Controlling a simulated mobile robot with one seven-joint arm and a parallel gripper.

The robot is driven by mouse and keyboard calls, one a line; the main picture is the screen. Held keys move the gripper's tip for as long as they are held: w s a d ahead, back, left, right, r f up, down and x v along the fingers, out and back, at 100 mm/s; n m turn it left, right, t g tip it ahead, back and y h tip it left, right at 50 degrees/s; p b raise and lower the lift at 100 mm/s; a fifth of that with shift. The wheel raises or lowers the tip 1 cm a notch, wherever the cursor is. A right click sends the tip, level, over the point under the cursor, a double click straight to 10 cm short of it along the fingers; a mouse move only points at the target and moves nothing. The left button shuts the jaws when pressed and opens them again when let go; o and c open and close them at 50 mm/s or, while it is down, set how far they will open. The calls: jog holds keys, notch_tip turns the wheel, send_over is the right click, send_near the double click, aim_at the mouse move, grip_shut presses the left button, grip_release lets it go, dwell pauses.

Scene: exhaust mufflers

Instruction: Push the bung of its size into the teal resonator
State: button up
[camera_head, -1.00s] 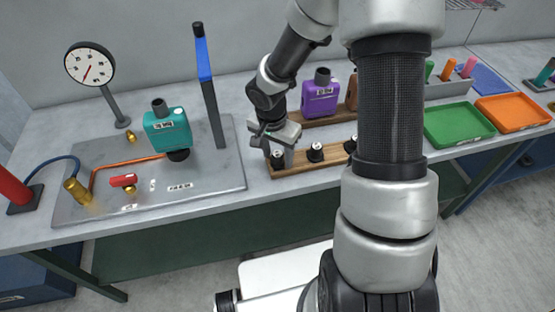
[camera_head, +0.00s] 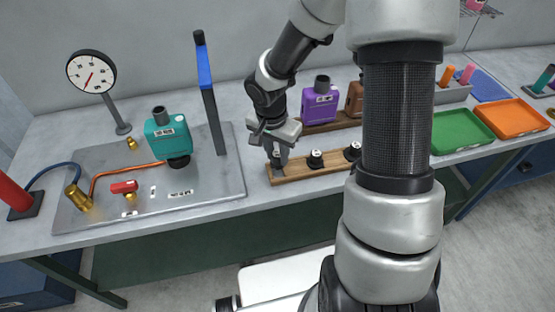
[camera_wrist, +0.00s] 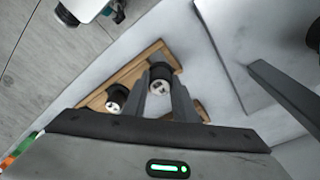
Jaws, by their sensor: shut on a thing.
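The teal resonator (camera_head: 168,133) stands on the grey metal plate (camera_head: 215,185), with a short dark pipe on top and a dark fitting at its base. My gripper (camera_head: 277,162) is low over the left end of the wooden bung rack (camera_head: 300,174), well right of the resonator. In the wrist view my gripper (camera_wrist: 162,78) is shut on a black bung with a pale marked top (camera_wrist: 160,86). I cannot tell whether this bung has left its place. Two more black bungs, a middle one (camera_head: 316,158) and a right one (camera_head: 352,150), stand in the rack.
A post with a blue arm (camera_head: 206,85) rises between my gripper and the resonator. A gauge (camera_head: 91,71), a red-handled valve (camera_head: 124,187) and a copper pipe share the plate area. A purple resonator (camera_head: 320,103) stands behind the rack. Green (camera_head: 460,128) and orange trays (camera_head: 512,117) lie right.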

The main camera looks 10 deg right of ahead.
aim_at(277, 156)
notch_tip(277, 156, up, 7)
jog(key=shift+r+p, duration=0.1)
jog(key=shift+p, duration=0.25)
jog(key=n, duration=0.1)
jog(key=f+n, duration=0.1)
jog(key=n, duration=0.1)
jog(key=shift+s+f, duration=0.15)
jog(key=shift+s, duration=0.15)
jog(key=n, duration=0.2)
jog(key=f+n, duration=0.1)
jog(key=n, duration=0.1)
jog(key=n+y, duration=0.1)
jog(key=n, duration=0.1)
jog(key=shift+s+f+t, duration=0.3)
jog(key=shift+a, duration=0.15)
